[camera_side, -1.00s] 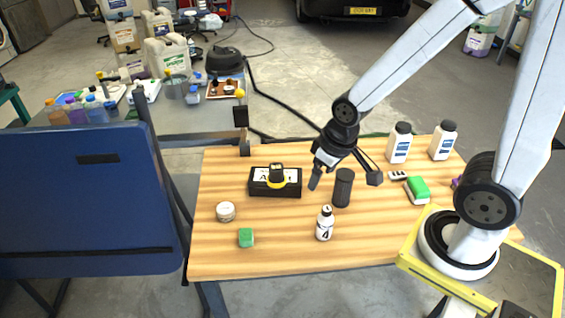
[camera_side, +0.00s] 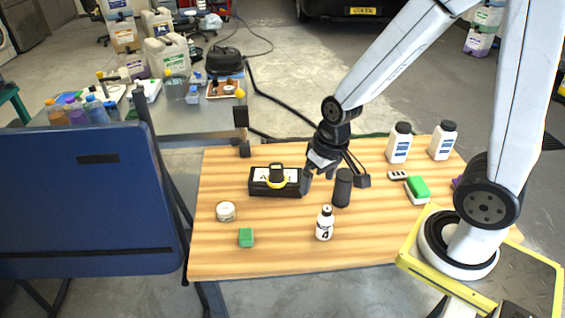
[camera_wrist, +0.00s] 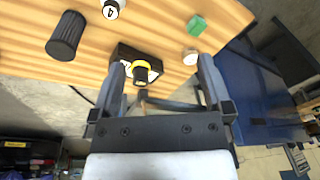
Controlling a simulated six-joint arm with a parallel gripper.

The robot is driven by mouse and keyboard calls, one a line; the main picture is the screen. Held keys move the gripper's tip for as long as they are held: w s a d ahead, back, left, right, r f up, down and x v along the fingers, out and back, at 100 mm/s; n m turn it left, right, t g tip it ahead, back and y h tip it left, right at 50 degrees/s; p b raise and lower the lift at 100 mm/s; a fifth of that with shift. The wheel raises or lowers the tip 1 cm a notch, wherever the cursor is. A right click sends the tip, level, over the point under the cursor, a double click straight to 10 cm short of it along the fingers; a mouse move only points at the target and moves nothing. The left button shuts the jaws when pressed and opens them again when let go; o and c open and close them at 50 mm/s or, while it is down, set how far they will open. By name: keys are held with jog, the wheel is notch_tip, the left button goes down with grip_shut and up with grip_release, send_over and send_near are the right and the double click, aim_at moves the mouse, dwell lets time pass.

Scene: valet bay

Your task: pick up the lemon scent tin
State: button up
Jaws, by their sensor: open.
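A small round tin with a pale lid (camera_side: 226,211) sits on the left part of the wooden table; I take it for the lemon scent tin, though its label is too small to read. It also shows in the wrist view (camera_wrist: 190,57), up and right of centre, beyond the finger on that side. My gripper (camera_side: 335,176) is open above the table, right of the tin and well apart from it. In the wrist view the two fingers (camera_wrist: 163,82) are spread, with nothing held between them.
A black box (camera_side: 262,190) with a yellow-ringed item on top stands between tin and gripper. A dark cylinder (camera_side: 343,187) stands close by the gripper. A small white bottle (camera_side: 325,225) and green block (camera_side: 246,237) are nearer the front. White bottles (camera_side: 399,145) stand at the back right.

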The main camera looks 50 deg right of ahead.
jog(key=w+a+f+m+g+y, duration=0.2)
jog(key=w+a+f+m+y, duration=0.3)
jog(key=f+m, duration=0.25)
jog(key=m+t+y, duration=0.2)
jog(key=m+t, duration=0.9)
jog(key=m, duration=0.8)
send_near(229, 208)
jog(key=shift+w+a+f, duration=0.25)
jog(key=shift+w+f, duration=0.2)
jog(key=shift+f, duration=0.05)
jog(key=shift+w+a+f, duration=0.2)
jog(key=shift+w+f, duration=0.2)
jog(key=shift+f, duration=0.15)
jog(key=shift+x, duration=3.9)
jog(key=shift+a+r, duration=0.15)
jog(key=c, duration=1.1)
jog(key=shift+r, duration=0.15)
